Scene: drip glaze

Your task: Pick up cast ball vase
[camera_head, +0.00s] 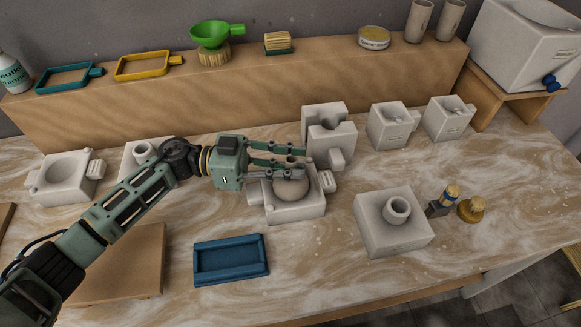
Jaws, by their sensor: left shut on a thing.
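The cast ball vase (289,189) is a pale round body with a short neck. It sits in the hollow of an open white plaster mould half (296,212) at the middle of the table. My left gripper (298,168) comes in from the left over the mould, with its fingers either side of the vase's neck and shut on it. The fingers hide part of the vase's upper side. I cannot tell whether the vase is clear of the mould. My right gripper is not in view.
Plaster moulds stand behind (332,139), at right (393,224) and at left (66,185). A blue tray (231,275) lies in front, beside a brown board (128,265). A wooden shelf (240,90) with a green funnel (211,34) runs along the back. Small tools (470,209) stand right.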

